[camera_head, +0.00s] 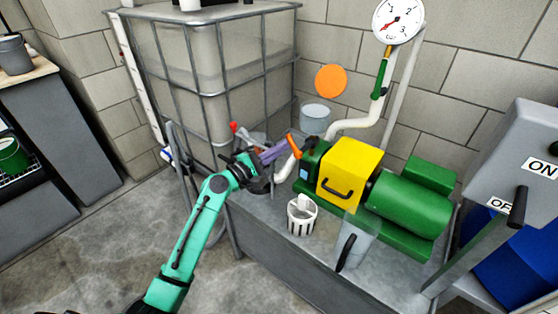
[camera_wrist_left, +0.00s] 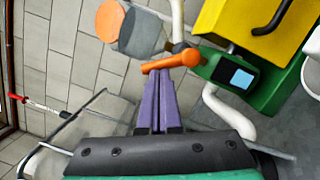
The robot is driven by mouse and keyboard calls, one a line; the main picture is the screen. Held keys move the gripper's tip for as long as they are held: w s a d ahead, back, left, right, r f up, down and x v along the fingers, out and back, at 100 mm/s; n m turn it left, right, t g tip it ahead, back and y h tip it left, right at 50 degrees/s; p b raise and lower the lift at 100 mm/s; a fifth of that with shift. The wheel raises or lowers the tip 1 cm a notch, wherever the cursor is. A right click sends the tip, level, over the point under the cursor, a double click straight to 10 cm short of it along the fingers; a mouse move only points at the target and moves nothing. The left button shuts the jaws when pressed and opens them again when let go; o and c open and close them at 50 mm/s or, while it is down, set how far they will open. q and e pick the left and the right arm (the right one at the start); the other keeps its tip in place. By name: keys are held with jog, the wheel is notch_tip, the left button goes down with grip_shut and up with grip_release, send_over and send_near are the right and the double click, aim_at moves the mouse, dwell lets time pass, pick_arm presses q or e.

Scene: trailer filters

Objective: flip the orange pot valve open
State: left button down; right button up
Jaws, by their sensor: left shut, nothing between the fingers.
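The orange valve handle (camera_head: 295,147) sits at the left end of the green pump unit (camera_head: 315,158), beside the yellow box (camera_head: 349,170). In the left wrist view the orange handle (camera_wrist_left: 170,61) lies across the picture, slightly tilted, just beyond my fingertips. My left gripper (camera_head: 284,146) has purple fingers pressed together with nothing between them. Its tips (camera_wrist_left: 157,74) are at the handle's near side and look close to or touching it; contact is not certain. My right gripper does not show.
A white slotted basket (camera_head: 302,226) and a clear container (camera_head: 357,242) stand on the grey bench in front of the pump. A caged tank (camera_head: 208,85) is behind my left arm. A pressure gauge (camera_head: 398,20) is above. A grey switch box (camera_head: 515,150) is at right.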

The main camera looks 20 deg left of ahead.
pick_arm(q)
jog(key=m, duration=0.1)
jog(key=m+p, duration=0.1)
jog(key=m, duration=0.1)
jog(key=d+r+m+g, duration=0.1)
jog(key=shift+s+r, duration=0.1)
jog(key=shift+s, duration=0.15)
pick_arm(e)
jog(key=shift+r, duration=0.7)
